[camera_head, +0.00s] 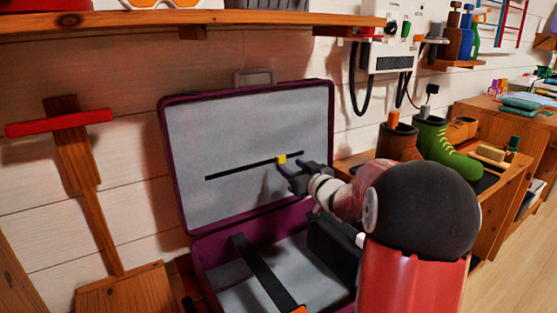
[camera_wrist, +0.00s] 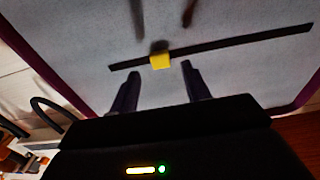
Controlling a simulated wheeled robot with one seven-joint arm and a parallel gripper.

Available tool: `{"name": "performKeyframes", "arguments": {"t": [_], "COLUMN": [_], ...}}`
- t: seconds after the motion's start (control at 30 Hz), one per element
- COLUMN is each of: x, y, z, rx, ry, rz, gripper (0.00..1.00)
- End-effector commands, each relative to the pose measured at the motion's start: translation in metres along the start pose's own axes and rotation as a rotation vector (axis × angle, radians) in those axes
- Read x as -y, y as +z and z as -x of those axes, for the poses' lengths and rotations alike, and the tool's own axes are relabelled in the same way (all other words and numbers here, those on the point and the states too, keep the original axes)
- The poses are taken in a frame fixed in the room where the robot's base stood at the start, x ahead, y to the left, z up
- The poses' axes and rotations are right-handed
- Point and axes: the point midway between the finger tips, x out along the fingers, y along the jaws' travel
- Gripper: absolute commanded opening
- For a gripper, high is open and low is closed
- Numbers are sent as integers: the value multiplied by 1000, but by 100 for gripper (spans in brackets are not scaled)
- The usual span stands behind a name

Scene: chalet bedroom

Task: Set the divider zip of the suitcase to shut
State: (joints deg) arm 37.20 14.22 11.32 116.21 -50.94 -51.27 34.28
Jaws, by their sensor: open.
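The suitcase (camera_head: 248,211) stands open with a purple shell and grey lining. Its raised lid carries the divider zip, a dark straight track (camera_head: 232,171) with a yellow pull (camera_head: 281,159). The pull sits nearer the track's right end in the head view. In the wrist view the track (camera_wrist: 240,42) runs slantwise, and the yellow pull (camera_wrist: 160,61) lies nearer its left end. My gripper (camera_head: 287,168) is open in front of the lid, close to the pull. In the wrist view its two fingers (camera_wrist: 155,82) point at the lid, one on each side of the pull, apart from it.
A dark strap (camera_head: 262,275) and a dark box-like item (camera_head: 333,247) lie in the suitcase base. A shelf (camera_head: 190,18) runs above the lid. Boots (camera_head: 440,145) stand on a wooden bench at the right. A wooden shovel-like tool (camera_head: 85,190) leans at the left.

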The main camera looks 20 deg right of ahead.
Motion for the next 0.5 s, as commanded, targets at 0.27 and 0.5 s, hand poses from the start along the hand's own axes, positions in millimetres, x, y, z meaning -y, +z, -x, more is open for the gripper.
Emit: {"name": "performKeyframes", "arguments": {"t": [0.27,0.5], "x": [1,1], "y": [0,0], "z": [-45,-60], "rx": [0,1], "ry": [-1,1], "rz": [1,1], "gripper": [47,47]}}
